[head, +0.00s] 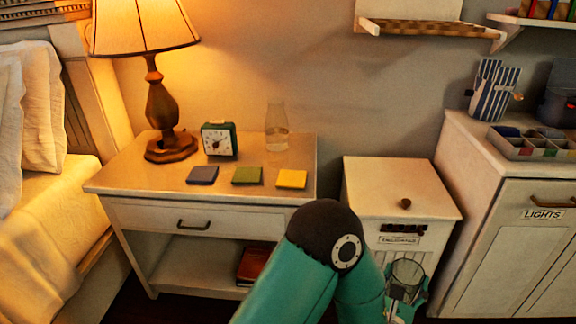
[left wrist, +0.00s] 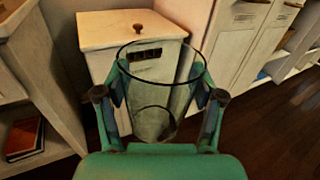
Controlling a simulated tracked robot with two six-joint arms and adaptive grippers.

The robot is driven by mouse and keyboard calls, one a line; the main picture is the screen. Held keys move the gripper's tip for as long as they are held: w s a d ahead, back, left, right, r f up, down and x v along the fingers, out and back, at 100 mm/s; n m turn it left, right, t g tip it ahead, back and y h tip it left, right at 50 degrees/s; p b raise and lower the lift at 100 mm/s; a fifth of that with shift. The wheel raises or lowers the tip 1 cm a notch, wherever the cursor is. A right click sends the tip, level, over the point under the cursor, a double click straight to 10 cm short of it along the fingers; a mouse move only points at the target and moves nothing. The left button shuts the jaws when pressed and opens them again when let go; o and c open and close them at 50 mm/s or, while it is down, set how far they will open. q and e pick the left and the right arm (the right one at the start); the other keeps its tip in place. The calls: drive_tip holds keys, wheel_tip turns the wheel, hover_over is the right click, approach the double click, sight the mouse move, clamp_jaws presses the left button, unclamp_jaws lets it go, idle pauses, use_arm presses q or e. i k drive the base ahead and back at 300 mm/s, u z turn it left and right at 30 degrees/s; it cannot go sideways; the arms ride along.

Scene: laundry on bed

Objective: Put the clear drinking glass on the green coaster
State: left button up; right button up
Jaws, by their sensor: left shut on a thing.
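The clear drinking glass (left wrist: 155,106) is upright between the fingers of my left gripper (left wrist: 160,110) in the left wrist view, which is shut on it. In the head view the glass (head: 408,272) shows low at the right of my teal arm, in front of the small white cabinet, and my left gripper (head: 405,295) is partly hidden by the arm. The green coaster (head: 247,176) lies flat and bare on the nightstand, between a blue coaster (head: 202,175) and a yellow coaster (head: 291,179). The glass is well to the right of the coasters. My right gripper is not in view.
The nightstand (head: 160,190) also bears a lit lamp (head: 160,100), a green clock (head: 219,140) and a clear carafe (head: 276,128) behind the coasters. A white cabinet with a round knob (head: 405,203) stands right of it. A bed (head: 45,215) is at the left.

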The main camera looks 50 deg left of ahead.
sight(247, 174)
drive_tip(key=z, duration=0.5)
drive_tip(key=i, duration=0.3)
drive_tip(key=z, duration=3.65)
drive_tip(key=k, duration=0.55)
drive_tip(key=u, duration=5.8)
